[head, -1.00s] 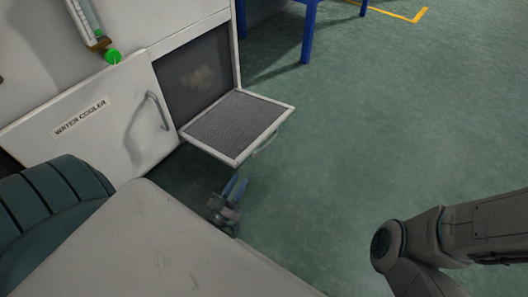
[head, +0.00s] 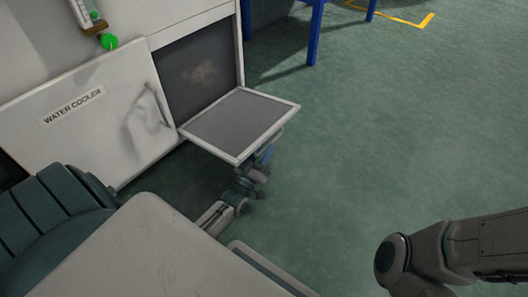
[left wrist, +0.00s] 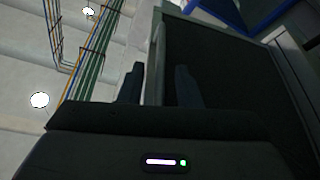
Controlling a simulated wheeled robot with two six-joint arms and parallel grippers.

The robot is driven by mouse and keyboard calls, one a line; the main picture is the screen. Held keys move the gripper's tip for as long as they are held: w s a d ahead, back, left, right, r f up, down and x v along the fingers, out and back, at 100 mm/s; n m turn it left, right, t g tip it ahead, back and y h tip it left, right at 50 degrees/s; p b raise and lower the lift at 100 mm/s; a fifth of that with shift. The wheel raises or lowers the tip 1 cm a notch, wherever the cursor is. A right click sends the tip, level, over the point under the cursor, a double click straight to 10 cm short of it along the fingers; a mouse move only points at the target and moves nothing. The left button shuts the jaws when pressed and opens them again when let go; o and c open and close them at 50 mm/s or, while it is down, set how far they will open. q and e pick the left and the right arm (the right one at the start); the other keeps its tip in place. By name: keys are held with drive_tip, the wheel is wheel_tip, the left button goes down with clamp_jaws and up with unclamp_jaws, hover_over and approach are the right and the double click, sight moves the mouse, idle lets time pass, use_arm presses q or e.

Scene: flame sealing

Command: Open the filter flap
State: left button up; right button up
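The filter flap (head: 238,120) is a white-framed panel with a grey mesh face. It is folded down and lies about level at the foot of a dark square opening (head: 200,75). Its handle is at the outer edge, mostly hidden from above. My left gripper (head: 264,158) is below the flap's outer right edge, partly hidden by it. In the left wrist view its two dark fingers (left wrist: 159,87) stand apart, with a pale edge visible between them and a dark framed panel (left wrist: 225,75) close behind. I cannot tell whether they touch the flap. My right gripper is out of view.
A white panel with a handle, labelled WATER COOLER (head: 85,125), is left of the opening. Blue legs (head: 316,35) stand behind on the green floor (head: 400,120). The floor right of the flap is clear.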

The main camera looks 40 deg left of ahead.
sight(263, 137)
use_arm(q)
drive_tip(key=shift+w+r, duration=0.1)
drive_tip(key=shift+w, duration=0.1)
drive_tip(key=shift+c, duration=0.4)
clamp_jaws()
drive_tip(key=r+n+p, duration=0.1)
drive_tip(key=r+p, duration=0.1)
drive_tip(key=p, duration=0.1)
drive_tip(key=r+n+y+p, duration=0.1)
drive_tip(key=r+p, duration=0.1)
drive_tip(key=p, duration=0.1)
drive_tip(key=shift+a+r+g, duration=0.2)
drive_tip(key=shift+r+g, duration=0.1)
drive_tip(key=shift+r, duration=0.05)
drive_tip(key=shift+r+n+p, duration=0.2)
drive_tip(key=shift+n+p, duration=0.1)
drive_tip(key=shift+p, duration=0.25)
drive_tip(key=shift+f, duration=0.1)
